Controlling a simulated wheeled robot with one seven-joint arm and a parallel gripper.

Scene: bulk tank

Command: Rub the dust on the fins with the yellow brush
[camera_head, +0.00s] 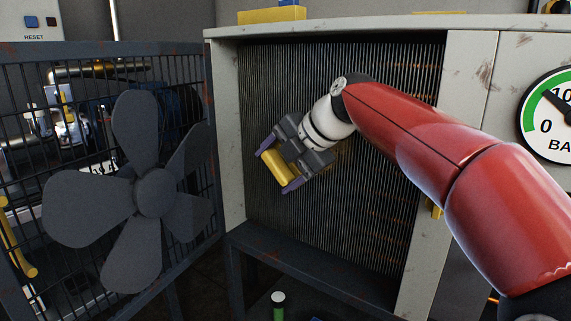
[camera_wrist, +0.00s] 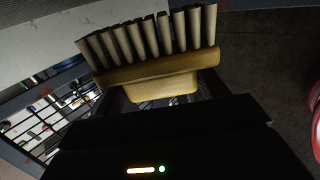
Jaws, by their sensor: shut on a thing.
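My gripper (camera_head: 279,166) is shut on the yellow brush (camera_head: 273,167), with a purple-tipped finger at each end of it. In the wrist view the brush (camera_wrist: 160,70) shows a row of pale, stubby bristles pointing away from my gripper, towards the top of the picture. The fins (camera_head: 350,220) are thin, dark and upright, set in a pale grey frame. The brush is in front of their left half; I cannot tell whether the bristles touch them. A brownish patch, perhaps dust, shows behind my wrist, partly hidden. My arm covers the upper right fins.
A grey fan (camera_head: 153,193) on a wire-mesh door (camera_head: 100,60) stands close on the left. The pale frame (camera_head: 226,140) edges the fins. A pressure gauge (camera_head: 552,115) is on the right. A green bottle-like object (camera_head: 279,305) stands low in front. Yellow blocks (camera_head: 272,14) sit on top.

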